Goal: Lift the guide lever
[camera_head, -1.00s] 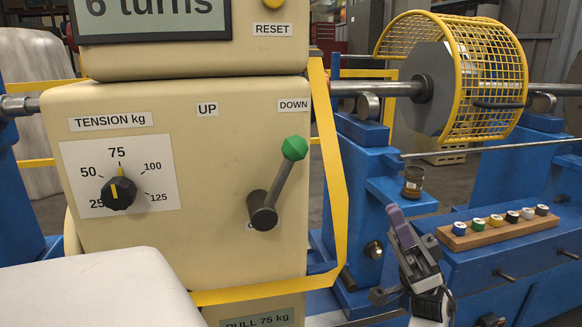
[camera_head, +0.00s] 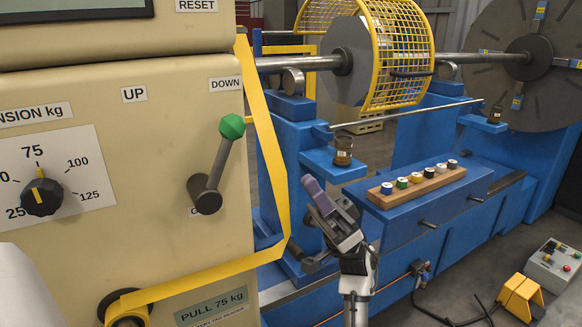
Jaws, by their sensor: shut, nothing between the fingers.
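The guide lever is a grey arm with a green knob (camera_head: 232,126) on the front of the cream cabinet (camera_head: 150,180). Its pivot is at the lower left, and the arm slants up to the right, with the knob just below the DOWN label (camera_head: 226,84). The UP label (camera_head: 134,95) is further left. The label under the pivot is mostly hidden. My gripper (camera_head: 311,185) is shut and empty, to the right of and lower than the knob, clear of the lever. Its purple-grey tip points up and left.
A yellow strap (camera_head: 272,160) runs down the cabinet's right edge and along its bottom, between lever and gripper. Blue machine stands, a yellow mesh guard (camera_head: 400,50) and a wooden block of spools (camera_head: 420,186) lie right. A pedal (camera_head: 520,297) and control box (camera_head: 553,266) are on the floor.

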